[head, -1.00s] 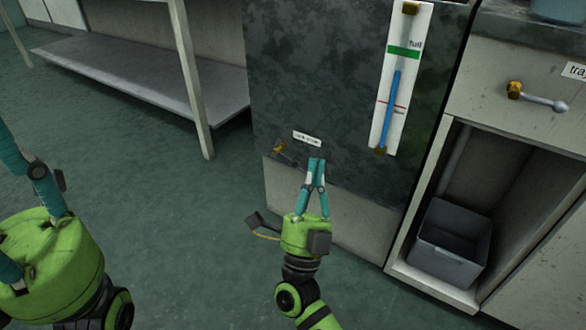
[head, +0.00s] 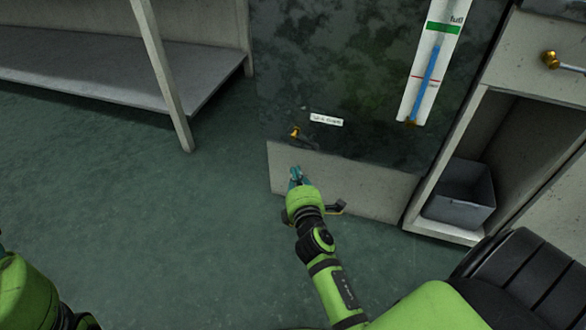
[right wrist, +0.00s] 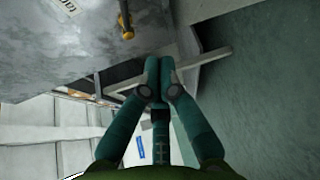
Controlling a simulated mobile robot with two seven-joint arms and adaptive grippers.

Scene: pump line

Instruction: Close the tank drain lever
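The tank (head: 350,80) is the dark mottled front, with a pale lower panel. The drain lever (head: 295,132) shows in the head view as a small brass fitting left of a white label; its grey handle is hard to make out. A brass part of it also shows in the right wrist view (right wrist: 126,24), at the top. My right gripper (head: 296,172) is below the lever, in front of the pale panel, apart from the lever. Its teal fingers (right wrist: 161,62) are together with nothing between them. My left arm shows only at the lower left; its fingers are out of frame.
A level gauge (head: 434,65) with a blue column is on the tank's right side. A cabinet at the right has an open bay with a grey bin (head: 462,192) and a brass fitting (head: 550,59). A shelf table (head: 120,80) stands back left. The floor between is clear.

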